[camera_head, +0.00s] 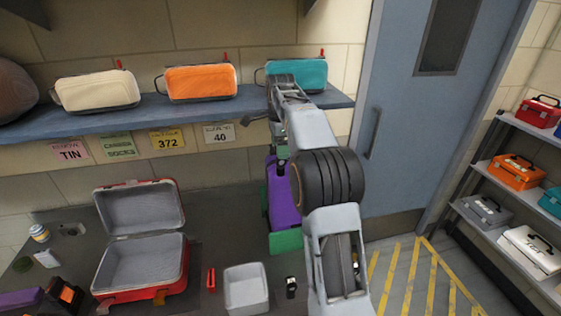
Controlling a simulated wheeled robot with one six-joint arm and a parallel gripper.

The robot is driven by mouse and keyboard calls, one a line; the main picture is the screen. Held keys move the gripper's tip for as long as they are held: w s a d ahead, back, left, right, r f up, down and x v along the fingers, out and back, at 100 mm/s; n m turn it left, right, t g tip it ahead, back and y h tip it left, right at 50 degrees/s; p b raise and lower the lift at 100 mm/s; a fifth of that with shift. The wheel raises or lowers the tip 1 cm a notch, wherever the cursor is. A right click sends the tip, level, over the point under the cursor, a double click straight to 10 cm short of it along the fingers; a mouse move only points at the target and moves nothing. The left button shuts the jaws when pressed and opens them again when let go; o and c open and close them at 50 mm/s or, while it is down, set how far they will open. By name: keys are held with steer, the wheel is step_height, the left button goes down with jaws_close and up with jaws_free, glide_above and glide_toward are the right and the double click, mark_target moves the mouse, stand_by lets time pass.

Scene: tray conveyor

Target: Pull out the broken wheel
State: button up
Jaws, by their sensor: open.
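My gripper (264,132) is open above the upper end of the purple case, in front of the shelf edge. One dark finger points left and another part points down toward the case. I cannot tell whether it touches the case, and nothing shows between the fingers.
An open red case (125,296) with grey lining lies on the dark table. A grey-white bin (245,289), a red piece (211,278) and a small black item (291,287) are right of it. A blue shelf (150,113) holds cream, orange and teal bags (309,74).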

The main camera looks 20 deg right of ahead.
mark_target(280, 161)
steer(key=shift+f, duration=2.95)
steer(key=shift+c, duration=0.3)
steer(key=c, duration=1)
steer(key=shift+o, duration=0.2)
steer(key=shift+r, duration=0.1)
steer(key=shift+r, duration=0.1)
steer(key=shift+r, duration=2.65)
steer(key=shift+r, duration=0.1)
steer(key=shift+r, duration=1.95)
